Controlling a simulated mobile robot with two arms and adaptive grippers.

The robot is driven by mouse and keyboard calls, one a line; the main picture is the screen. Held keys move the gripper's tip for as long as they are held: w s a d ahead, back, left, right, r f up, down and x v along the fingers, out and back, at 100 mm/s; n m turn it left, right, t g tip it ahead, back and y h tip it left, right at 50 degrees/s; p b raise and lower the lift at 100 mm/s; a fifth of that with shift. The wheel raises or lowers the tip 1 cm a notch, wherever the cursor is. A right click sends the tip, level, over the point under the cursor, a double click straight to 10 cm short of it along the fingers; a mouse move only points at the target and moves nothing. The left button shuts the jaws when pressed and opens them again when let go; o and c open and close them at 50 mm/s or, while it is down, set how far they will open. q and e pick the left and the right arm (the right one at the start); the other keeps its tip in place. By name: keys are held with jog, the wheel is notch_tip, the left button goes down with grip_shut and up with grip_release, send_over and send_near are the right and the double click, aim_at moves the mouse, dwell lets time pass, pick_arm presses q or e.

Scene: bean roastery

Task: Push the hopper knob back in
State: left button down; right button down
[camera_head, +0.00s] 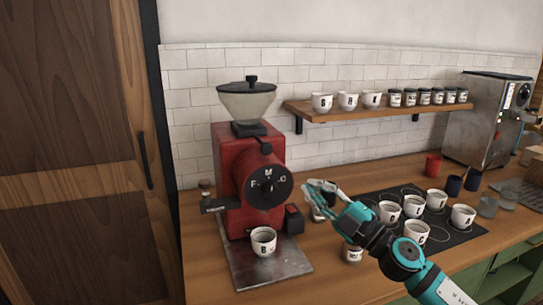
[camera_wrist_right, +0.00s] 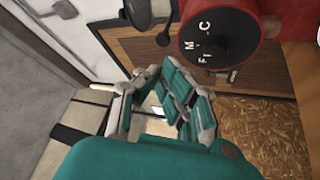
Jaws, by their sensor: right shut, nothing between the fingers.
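The red grinder (camera_head: 232,160) stands on the wooden counter, with a black-lidded clear hopper (camera_head: 247,103) on top. The black hopper knob (camera_head: 264,146) sticks out at the front of the hopper's neck, above the round dial (camera_head: 264,186) marked F, M and C. In the right wrist view, the knob (camera_wrist_right: 163,40) is a dark disc on a thin rod, left of the dial (camera_wrist_right: 212,45). My right gripper (camera_head: 318,188) is shut and empty, right of the dial and lower than the knob, apart from it. Its fingers (camera_wrist_right: 168,100) show below the knob in the wrist view. My left gripper is out of view.
A white cup (camera_head: 263,241) stands on the metal tray (camera_head: 265,275) below the grinder. Several cups stand on a black mat (camera_head: 450,238) at right, near my right arm. A shelf (camera_head: 345,108) holds cups and jars. A steel machine (camera_head: 485,120) stands at far right.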

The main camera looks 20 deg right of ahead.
aim_at(265, 148)
jog(key=r+n+g+y, duration=0.1)
jog(key=n+g, duration=0.1)
jog(key=r+n+g, duration=0.2)
jog(key=n, duration=0.1)
jog(key=s+r+n+g+y, duration=0.1)
jog(key=n+g, duration=0.1)
jog(key=n, duration=0.1)
jog(key=shift+d+r+y, duration=0.2)
jog(key=shift+d+y, duration=0.1)
jog(key=shift+d, duration=0.1)
jog(key=w+d+p+x, duration=0.2)
jog(key=p+x, duration=0.3)
jog(key=x, duration=0.7)
jog(key=shift+w+a+p, duration=0.3)
jog(key=shift+a+p, duration=0.05)
